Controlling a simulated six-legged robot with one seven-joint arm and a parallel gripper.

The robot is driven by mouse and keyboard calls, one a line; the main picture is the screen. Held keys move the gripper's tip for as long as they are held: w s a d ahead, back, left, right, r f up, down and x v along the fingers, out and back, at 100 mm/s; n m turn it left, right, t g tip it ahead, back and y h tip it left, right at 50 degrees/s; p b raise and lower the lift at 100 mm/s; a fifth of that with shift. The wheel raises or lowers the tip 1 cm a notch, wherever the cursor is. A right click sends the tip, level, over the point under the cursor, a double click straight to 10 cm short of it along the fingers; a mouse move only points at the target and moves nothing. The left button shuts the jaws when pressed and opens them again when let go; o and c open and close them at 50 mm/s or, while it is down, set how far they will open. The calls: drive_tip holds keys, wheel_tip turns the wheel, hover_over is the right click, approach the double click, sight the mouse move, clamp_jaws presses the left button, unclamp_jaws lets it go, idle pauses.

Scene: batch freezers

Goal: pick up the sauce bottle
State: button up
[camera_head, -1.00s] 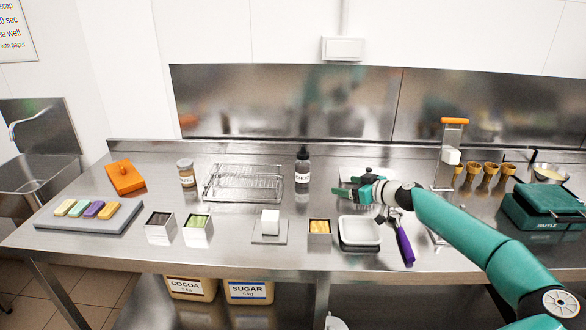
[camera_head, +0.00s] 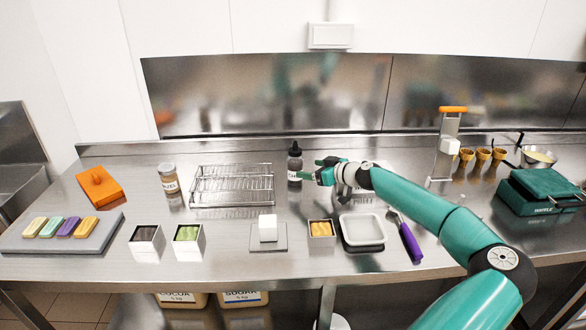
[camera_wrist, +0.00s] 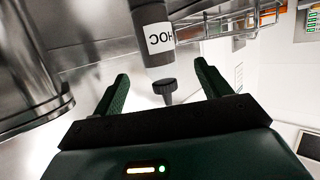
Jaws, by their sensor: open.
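The sauce bottle (camera_head: 295,159) is dark grey with a black nozzle cap and a white label. It stands upright toward the back of the steel counter. In the wrist view the bottle (camera_wrist: 153,25) hangs in from the top, with the letters "HOC" on its label and its cap near the space between my fingers. My gripper (camera_head: 314,170) is open and empty, just right of the bottle in the head view. Its two green fingers also show in the wrist view (camera_wrist: 162,72), spread to either side of the cap. I cannot tell whether they touch the bottle.
A wire rack (camera_head: 232,187) is left of the bottle, with a hazel jar (camera_head: 169,184) beyond it. A white tray (camera_head: 362,243) and a purple-handled scoop (camera_head: 411,243) lie in front of my arm. A waffle iron (camera_head: 540,192) is at the right.

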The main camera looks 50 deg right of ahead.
sight(299, 158)
drive_tip(key=x, duration=0.8)
drive_tip(key=shift+w+d+f, duration=0.2)
drive_tip(key=shift+w+f, duration=0.05)
drive_tip(key=shift+f, duration=0.05)
drive_tip(key=c, duration=1.1)
drive_tip(key=shift+o, duration=0.2)
drive_tip(key=shift+r, duration=0.15)
drive_tip(key=shift+r, duration=0.5)
wheel_tip(299, 158, up, 3)
drive_tip(key=shift+w+a+f, duration=0.1)
drive_tip(key=shift+a+f, duration=0.05)
drive_tip(key=shift+f, duration=0.1)
drive_tip(key=w+a+r, duration=0.6)
drive_tip(key=a+r, duration=0.3)
drive_tip(key=a, duration=0.3)
drive_tip(key=shift+a+r, duration=0.15)
